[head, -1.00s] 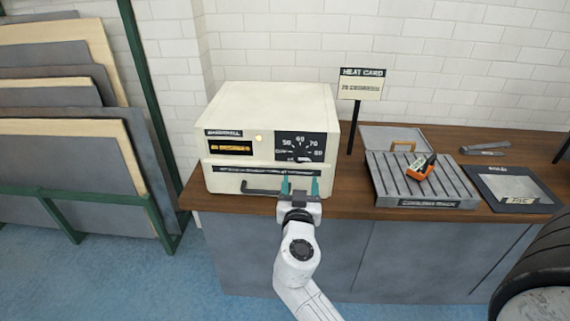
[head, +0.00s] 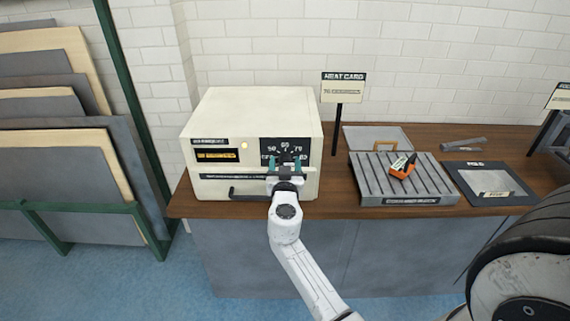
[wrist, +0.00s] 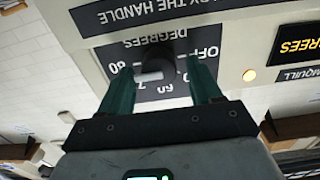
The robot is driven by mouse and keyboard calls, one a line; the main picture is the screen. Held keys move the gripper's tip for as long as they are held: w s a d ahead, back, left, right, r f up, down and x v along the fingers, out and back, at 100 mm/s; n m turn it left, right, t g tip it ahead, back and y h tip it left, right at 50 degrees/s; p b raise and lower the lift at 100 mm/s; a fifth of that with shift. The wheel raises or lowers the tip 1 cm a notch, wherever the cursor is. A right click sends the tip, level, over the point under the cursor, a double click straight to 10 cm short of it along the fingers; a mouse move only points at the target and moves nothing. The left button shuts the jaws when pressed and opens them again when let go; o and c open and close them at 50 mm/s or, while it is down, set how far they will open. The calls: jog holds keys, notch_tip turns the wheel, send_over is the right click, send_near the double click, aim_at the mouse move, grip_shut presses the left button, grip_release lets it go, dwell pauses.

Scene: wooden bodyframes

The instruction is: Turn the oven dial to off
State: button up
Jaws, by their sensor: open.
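The cream oven (head: 250,120) stands on the wooden counter, with a black dial panel at its front right. In the head view my gripper (head: 284,164) is in front of the panel and hides most of the dial. In the wrist view, which looks upside down, the dark dial knob (wrist: 157,58) with a white mark shows between my two green fingers (wrist: 160,68). The fingers are open, one on either side of the knob; I cannot tell whether they touch it. OFF and degree numbers are printed around it; the exact setting is unclear.
Right of the oven are a heat card sign (head: 343,88), a slatted grey rack (head: 375,185) with an orange tool (head: 401,167), and a dark tray (head: 470,190). A lit yellow lamp (head: 244,146) is left of the dial.

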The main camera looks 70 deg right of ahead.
jog(key=c, duration=1)
jog(key=shift+c, duration=0.2)
